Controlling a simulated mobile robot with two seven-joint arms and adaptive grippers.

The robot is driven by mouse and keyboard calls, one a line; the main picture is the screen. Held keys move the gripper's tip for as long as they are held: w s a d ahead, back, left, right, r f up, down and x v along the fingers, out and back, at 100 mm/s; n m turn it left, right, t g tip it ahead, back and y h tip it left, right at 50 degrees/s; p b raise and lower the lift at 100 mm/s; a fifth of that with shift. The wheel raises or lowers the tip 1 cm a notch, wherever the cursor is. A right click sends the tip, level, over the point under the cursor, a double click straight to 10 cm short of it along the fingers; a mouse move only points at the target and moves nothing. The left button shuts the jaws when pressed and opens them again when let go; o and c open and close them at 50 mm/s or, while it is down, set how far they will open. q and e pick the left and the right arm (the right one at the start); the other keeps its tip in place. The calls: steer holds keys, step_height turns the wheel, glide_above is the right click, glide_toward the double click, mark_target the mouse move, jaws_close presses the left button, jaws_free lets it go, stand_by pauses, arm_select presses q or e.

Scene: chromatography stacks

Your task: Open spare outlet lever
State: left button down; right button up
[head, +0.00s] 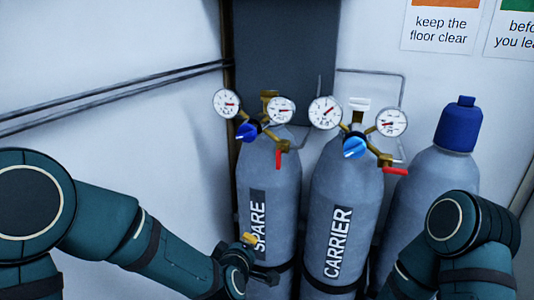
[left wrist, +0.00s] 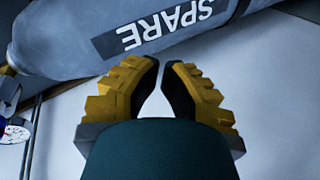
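The spare cylinder (head: 270,185) is grey, labelled SPARE, and stands upright left of the carrier cylinder. Its regulator has two dials, a blue knob (head: 247,132) and a red outlet lever (head: 281,157) hanging down from the brass outlet. My left gripper (head: 256,257) is low in front of the spare cylinder, well below the lever. In the left wrist view its yellow fingers (left wrist: 161,66) lean together with a narrow gap and nothing between them. The spare cylinder's label (left wrist: 165,28) lies beyond them; the lever is not visible there. My right gripper is out of view.
The carrier cylinder (head: 346,205) stands close on the right, with its own blue knob (head: 354,148) and red lever (head: 394,170) pointing right. A blue-capped cylinder (head: 440,172) is farther right. Pipes (head: 120,96) run along the left wall; the space left of the spare regulator is clear.

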mark_target(278, 160)
arm_select(q)
step_height(278, 160, up, 19)
steer(key=d+n+t+y+p, duration=0.1)
steer(key=n+t+y, duration=0.1)
steer(key=n+t, duration=0.2)
steer(key=shift+w+d+n+t, duration=0.15)
steer(key=shift+w+n+t, duration=0.25)
steer(key=shift+n, duration=0.8)
steer(key=shift+f+p, duration=0.1)
steer(key=shift+p, duration=0.2)
steer(key=w+d+p, duration=0.2)
steer(key=w+d, duration=0.1)
steer(key=w, duration=0.5)
steer(key=shift+w+d, duration=0.3)
steer(key=shift+d, duration=0.05)
steer(key=shift+d+f+n+b, duration=0.1)
steer(key=shift+f+n+b, duration=0.05)
steer(key=shift+n+b, duration=0.25)
